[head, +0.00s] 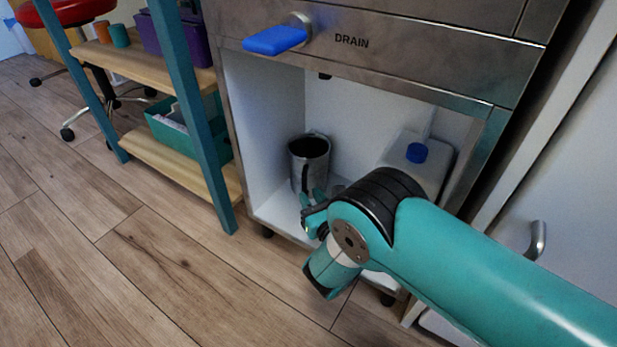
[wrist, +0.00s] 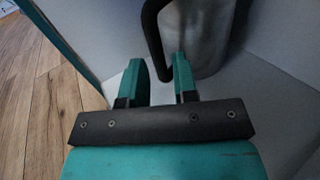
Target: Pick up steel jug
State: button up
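The steel jug (head: 311,152) stands upright inside the open cabinet compartment, towards its left side. Its dark handle faces out towards my gripper. In the wrist view the jug (wrist: 200,35) is at the top right, with the black handle (wrist: 152,28) on its left. My gripper (wrist: 157,72) is open, with its two teal fingers apart and pointing at the handle. The handle's lower part lies close to the fingertips; I cannot tell if it is between them. In the head view my gripper (head: 312,200) is just in front of the jug, partly hidden by my wrist.
A white container with a blue cap (head: 417,152) stands right of the jug. The cabinet (head: 232,110) walls and upper edge surround the opening. A blue drain lever (head: 275,40) sticks out above. A teal-framed shelf (head: 190,90) stands at left. The wooden floor in front is clear.

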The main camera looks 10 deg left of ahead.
aim_at(305, 191)
jog(key=shift+b+x, duration=0.95)
jog(key=shift+x, duration=0.95)
jog(key=shift+a+r, duration=0.1)
grip_shut()
